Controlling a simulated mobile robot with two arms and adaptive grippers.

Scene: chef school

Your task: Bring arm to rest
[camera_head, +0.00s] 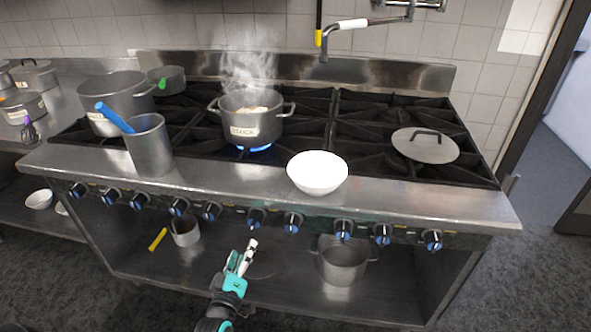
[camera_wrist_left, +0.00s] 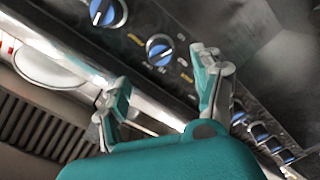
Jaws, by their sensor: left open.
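My left gripper (camera_head: 241,258) is in front of the stove, low in the head view, below the row of knobs. It is open and empty. In the left wrist view its two teal and grey fingers (camera_wrist_left: 160,100) stand apart, with the stove's knob panel (camera_wrist_left: 185,65) behind them. My right gripper is not in view.
A steaming stock pot (camera_head: 252,128) sits over a blue flame. A white bowl (camera_head: 317,173) and a metal container (camera_head: 149,147) stand on the stove's front ledge. A lid (camera_head: 425,146) lies at right. The lower shelf holds a pot (camera_head: 342,262) and a small container (camera_head: 185,232).

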